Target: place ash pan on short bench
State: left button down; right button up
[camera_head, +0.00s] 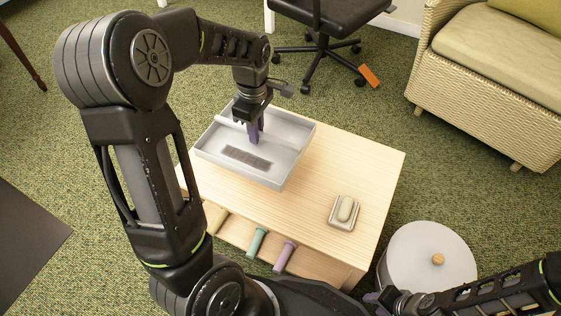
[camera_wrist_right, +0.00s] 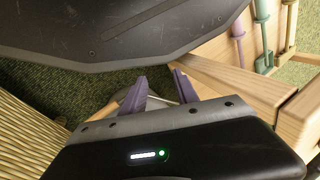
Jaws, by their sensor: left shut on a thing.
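The ash pan (camera_head: 292,142) is a shallow grey rectangular tray with a dark textured patch on its floor. It is over the back left part of the short bench (camera_head: 365,165), which has a pale wooden top. I cannot tell whether it rests fully on the top. My left gripper (camera_head: 254,133) reaches down into the pan from behind and is shut on it; its fingers hide the gripped part. My right gripper (camera_head: 378,300) is low at the front right, off the bench. Its purple fingers are apart and empty in the right wrist view (camera_wrist_right: 158,92).
A soap-like bar on a small dish (camera_head: 343,212) sits on the bench's right. Yellow, teal (camera_head: 257,242) and purple (camera_head: 284,256) handles stick out at the front. A round grey lidded container (camera_head: 425,255) stands right. A wicker sofa (camera_head: 480,90) and office chair (camera_head: 325,20) are behind.

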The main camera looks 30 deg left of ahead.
pick_arm(q)
notch_tip(320, 180, down, 4)
jog(key=shift+f+b, duration=0.2)
jog(key=shift+b, duration=0.55)
notch_tip(320, 180, down, 5)
jog(key=shift+f+b, duration=0.1)
jog(key=shift+b, duration=1.1)
jog(key=c, duration=1.9)
grip_release()
jog(key=shift+f, duration=0.1)
jog(key=o, duration=0.4)
jog(key=shift+o, duration=0.2)
